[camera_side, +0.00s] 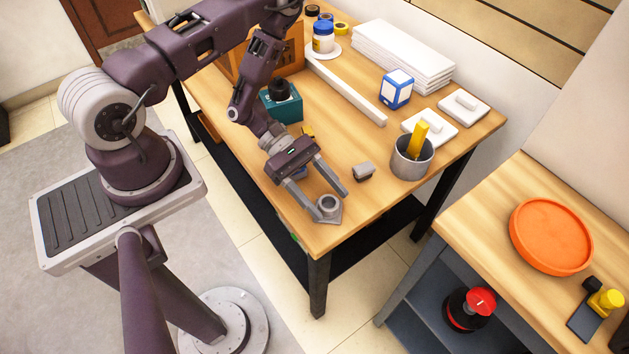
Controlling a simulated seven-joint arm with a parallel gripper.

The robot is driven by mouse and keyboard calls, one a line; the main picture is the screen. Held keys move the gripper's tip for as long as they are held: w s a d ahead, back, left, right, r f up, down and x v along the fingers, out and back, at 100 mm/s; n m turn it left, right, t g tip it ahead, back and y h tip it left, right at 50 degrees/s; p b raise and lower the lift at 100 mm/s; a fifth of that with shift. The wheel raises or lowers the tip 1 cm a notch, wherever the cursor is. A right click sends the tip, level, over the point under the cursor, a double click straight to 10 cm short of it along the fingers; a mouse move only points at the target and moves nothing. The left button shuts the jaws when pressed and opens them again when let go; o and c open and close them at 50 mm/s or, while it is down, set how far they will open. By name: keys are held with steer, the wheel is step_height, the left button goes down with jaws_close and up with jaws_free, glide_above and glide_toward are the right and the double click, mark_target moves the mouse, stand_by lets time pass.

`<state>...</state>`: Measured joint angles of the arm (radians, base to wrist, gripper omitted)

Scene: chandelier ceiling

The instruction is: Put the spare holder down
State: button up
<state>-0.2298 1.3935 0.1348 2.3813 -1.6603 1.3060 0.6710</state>
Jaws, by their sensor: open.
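A small grey holder (329,204), with a round ring on a flat angular base, is at the near corner of the wooden table (375,193). It appears to rest on the tabletop. My gripper (330,203) points down toward this corner with its two fingers apart. The fingertips are on either side of the holder, very close to it. I cannot tell whether a finger touches it. I take this grey piece to be the spare holder.
A small grey block (363,172) lies just right of my gripper. A metal cup (412,158) with a yellow item stands farther right. A teal box (281,105) and a long white bar (346,90) are behind. The table's front edge is close by.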

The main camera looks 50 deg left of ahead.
steer(key=v, duration=1.1)
steer(key=shift+s+a+r, duration=0.1)
steer(key=shift+a+r, duration=0.15)
steer(key=shift+r, duration=0.2)
steer(key=s+d+r+m+g+y, duration=0.1)
steer(key=d+r+m+g+y, duration=0.15)
steer(key=r+m, duration=0.5)
steer(key=s+d+r+m+g+y, duration=0.2)
steer(key=d+r+m, duration=0.15)
steer(key=r, duration=0.65)
steer(key=s+a+r+m+t+y, duration=0.3)
steer(key=s+r+m+t+y, duration=0.4)
steer(key=r, duration=0.3)
steer(key=shift+s+r+m+t+y, duration=0.35)
steer(key=shift+m+t+y, duration=0.2)
steer(key=shift+m+y, duration=0.35)
